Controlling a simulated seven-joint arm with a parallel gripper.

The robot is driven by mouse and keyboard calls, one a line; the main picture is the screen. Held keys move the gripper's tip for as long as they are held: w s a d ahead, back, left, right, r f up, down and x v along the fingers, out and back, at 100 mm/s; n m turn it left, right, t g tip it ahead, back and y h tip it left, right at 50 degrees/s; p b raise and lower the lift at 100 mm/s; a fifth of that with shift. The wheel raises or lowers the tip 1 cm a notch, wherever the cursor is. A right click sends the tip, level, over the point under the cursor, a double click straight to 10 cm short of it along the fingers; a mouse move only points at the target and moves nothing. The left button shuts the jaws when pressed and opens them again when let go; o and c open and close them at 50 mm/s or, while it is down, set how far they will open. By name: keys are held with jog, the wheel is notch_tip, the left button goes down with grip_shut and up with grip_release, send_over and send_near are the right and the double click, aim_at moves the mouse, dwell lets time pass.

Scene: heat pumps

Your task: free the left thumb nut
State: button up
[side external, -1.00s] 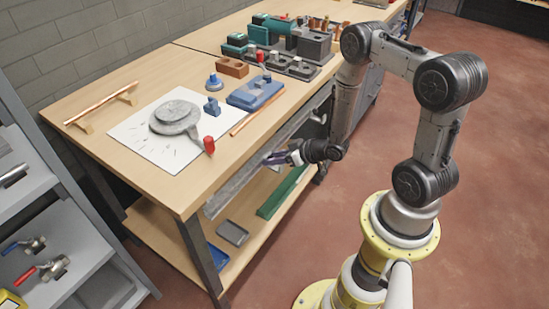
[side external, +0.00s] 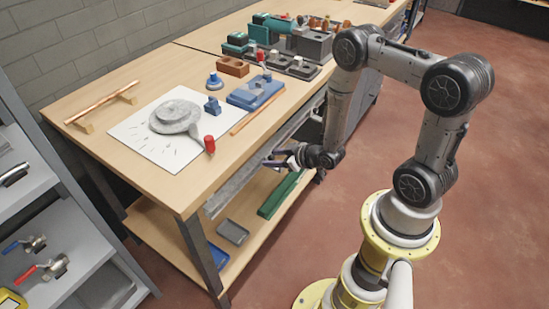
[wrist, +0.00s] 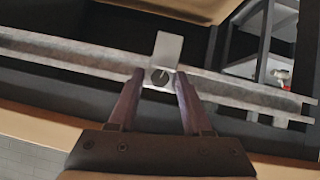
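In the wrist view, a small round dark nut (wrist: 160,77) with a light line across its face sits on a pale metal bracket (wrist: 168,48), which crosses a grey rail. I take it for the thumb nut; I cannot tell for certain that it is the left one. My gripper (wrist: 156,78) is open, with its two purple fingertips on either side of the nut and nothing clearly held. In the side view my gripper (side external: 271,158) is at the rail (side external: 236,186) below the bench's front edge. The nut is too small to make out there.
The bench top (side external: 135,88) overhangs the rail. A lower shelf (side external: 165,228) holds a grey tray (side external: 233,232) and a green bar (side external: 281,194). On top are a white sheet with a grey pump part (side external: 175,117) and a blue block (side external: 254,94). The floor in front is clear.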

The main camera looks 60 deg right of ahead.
aim_at(273, 158)
jog(key=shift+r, duration=0.1)
jog(key=shift+v, duration=2.45)
jog(key=shift+w+d+f+m+y, duration=0.1)
jog(key=shift+w+f+m+y, duration=0.2)
jog(key=shift+w+f, duration=0.3)
jog(key=shift+w+d+f+m+y, duration=0.1)
jog(key=shift+w+f+m+y, duration=0.2)
jog(key=shift+w, duration=0.5)
jog(key=shift+w+d+f+m+y, duration=0.1)
jog(key=shift+w+f+m+y, duration=0.1)
jog(key=shift+w+f+y, duration=0.35)
jog(key=shift+w, duration=0.2)
jog(key=shift+s, duration=0.1)
